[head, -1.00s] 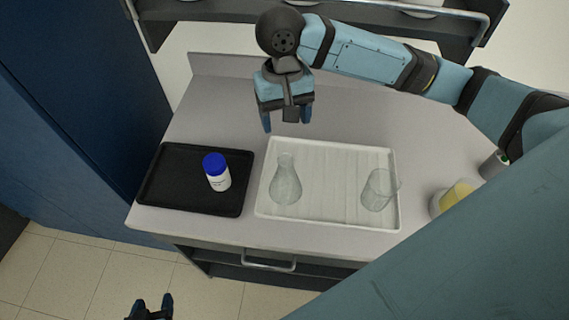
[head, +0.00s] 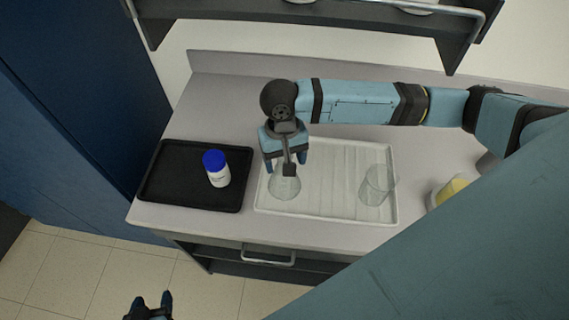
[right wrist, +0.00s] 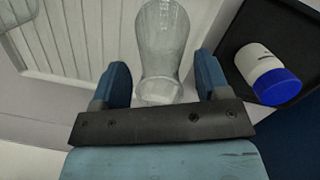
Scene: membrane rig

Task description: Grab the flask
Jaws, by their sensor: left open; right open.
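The clear glass flask (head: 285,188) stands on the left part of the white ribbed tray (head: 330,215). My right gripper (head: 286,163) is over the flask, hiding its upper part in the head view. In the right wrist view the flask (right wrist: 163,45) shows between and beyond the two open fingers of the right gripper (right wrist: 163,78), with a visible gap on each side. My left gripper (head: 151,303) is low at the bottom left of the head view, in front of the counter, open and empty.
A clear beaker (head: 376,186) stands on the tray's right side. A white bottle with a blue cap (head: 215,169) stands on a black tray (head: 170,190) to the left. A container with yellow contents (head: 450,190) is at right. A shelf (head: 300,14) runs along the back.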

